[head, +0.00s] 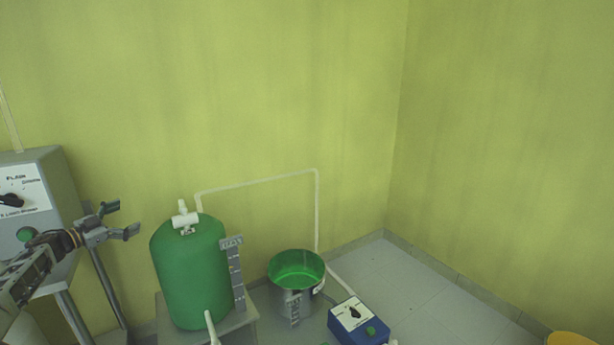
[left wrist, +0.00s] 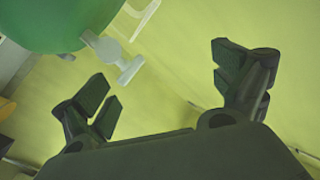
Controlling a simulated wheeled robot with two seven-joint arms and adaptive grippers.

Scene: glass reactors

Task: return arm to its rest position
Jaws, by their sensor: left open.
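My left gripper (head: 124,219) is open and empty at the left of the head view, in front of the wall and to the left of the green tank (head: 190,270). Its two spread fingers (left wrist: 165,90) also show in the left wrist view, with nothing between them. The white valve (left wrist: 115,58) on the tank's top shows beyond the fingers there, apart from them. My right gripper is not in view.
A grey control box (head: 48,190) with a dial and green button stands behind my left arm. A metal bucket (head: 292,304) with green inside stands right of the tank, near a blue control box (head: 357,322). A yellow rim (head: 572,339) shows at bottom right. The floor by the corner is clear.

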